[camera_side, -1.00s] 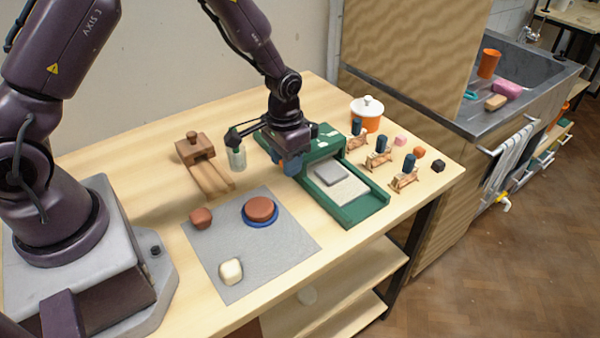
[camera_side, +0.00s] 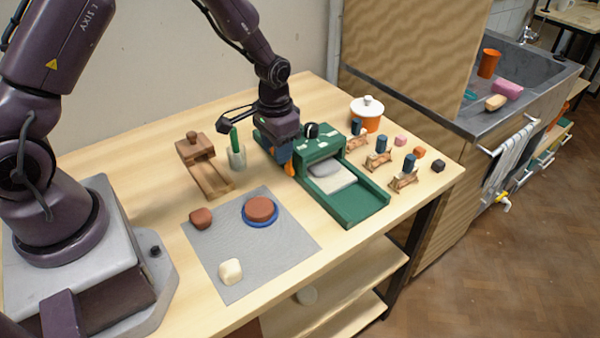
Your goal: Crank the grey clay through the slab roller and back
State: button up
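The green slab roller (camera_side: 348,205) stands on the table, its bed sloping toward the front right. A pale board (camera_side: 338,180) lies on the bed. The grey clay (camera_side: 323,168) lies on the board against the roller housing, its far part hidden there. My gripper (camera_side: 287,165) is at the left side of the housing, at the crank. An orange piece, apparently the crank handle (camera_side: 288,169), shows at its blue fingers, which look closed on it. The contact is small and partly hidden.
A cup with a green tool (camera_side: 237,156) and a wooden tool (camera_side: 205,165) stand close left of my gripper. A grey mat (camera_side: 245,275) with clay lumps lies in front. Small wooden stands (camera_side: 378,160) and an orange lidded pot (camera_side: 366,115) are right of the roller.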

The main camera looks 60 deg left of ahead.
jog(key=shift+a, duration=1.1)
jog(key=shift+a+f, duration=0.3)
jog(key=shift+a, duration=0.3)
jog(key=shift+a+f, duration=0.3)
jog(key=shift+a, duration=0.3)
jog(key=shift+a+f, duration=0.9)
jog(key=shift+a, duration=0.05)
jog(key=shift+d+r, duration=0.35)
jog(key=shift+d, duration=0.35)
jog(key=shift+d+r, duration=0.3)
jog(key=shift+d, duration=0.35)
jog(key=shift+d+r, duration=0.35)
jog(key=shift+d, duration=0.35)
